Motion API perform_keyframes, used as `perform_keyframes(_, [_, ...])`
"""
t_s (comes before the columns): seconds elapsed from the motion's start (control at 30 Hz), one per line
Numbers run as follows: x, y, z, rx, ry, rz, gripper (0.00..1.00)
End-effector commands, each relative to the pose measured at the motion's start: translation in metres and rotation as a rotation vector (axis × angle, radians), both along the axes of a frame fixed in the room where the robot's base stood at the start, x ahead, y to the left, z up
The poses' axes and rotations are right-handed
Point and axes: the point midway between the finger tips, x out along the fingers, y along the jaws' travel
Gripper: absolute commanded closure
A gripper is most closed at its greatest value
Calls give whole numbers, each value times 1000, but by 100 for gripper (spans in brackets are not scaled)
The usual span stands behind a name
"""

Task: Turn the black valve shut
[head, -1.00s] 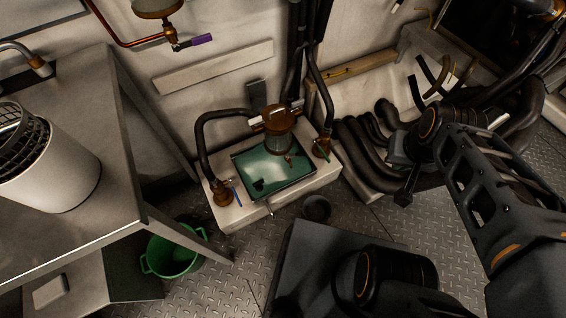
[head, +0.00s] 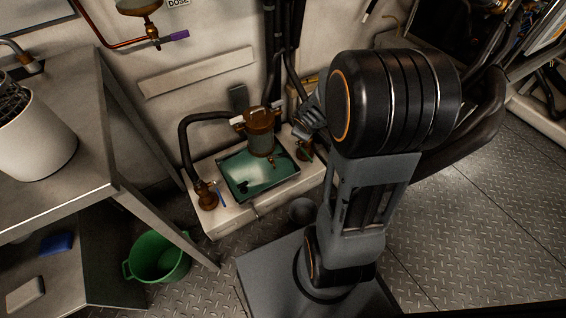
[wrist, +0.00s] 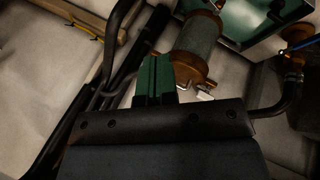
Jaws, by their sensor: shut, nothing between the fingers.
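I cannot make out a black valve handle for certain in either view. In the head view, a brass valve with a blue lever (head: 208,196) stands left of the green tray (head: 232,187). A brass valve with a green lever (head: 305,152) stands at its right, close to my gripper (head: 308,121). A copper-ended cylinder (head: 260,132) rises at the tray's back. In the wrist view, my green fingertips (wrist: 155,65) are together and empty, in front of the cylinder (wrist: 196,45) and dark hoses (wrist: 118,75). Contact cannot be told. My arm hides the area to the right.
Black hoses (head: 185,140) run around the white plinth (head: 225,222). A steel table (head: 90,190) with a white pot (head: 35,135) stands left, a green bucket (head: 158,258) below. A purple-handled valve (head: 172,37) is on the wall.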

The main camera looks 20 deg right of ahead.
Motion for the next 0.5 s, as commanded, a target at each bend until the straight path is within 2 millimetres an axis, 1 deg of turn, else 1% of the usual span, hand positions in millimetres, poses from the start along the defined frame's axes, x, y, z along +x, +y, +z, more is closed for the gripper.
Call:
perform_keyframes(0.03, [6,-10,-36,-10,10,84,100])
perform_keyframes(0.07, [10,-13,-50,-14,6,144,100])
perform_keyframes(0.1, [13,-16,-69,-13,3,222,100])
perform_keyframes(0.2, [16,-15,-112,15,-11,399,100])
perform_keyframes(0.3, [11,-10,-145,63,-30,535,100])
perform_keyframes(0.33, [10,-8,-152,78,-36,567,100])
perform_keyframes(0.4, [5,-4,-166,107,-50,628,100])
perform_keyframes(0.5, [2,1,-180,141,-65,684,100])
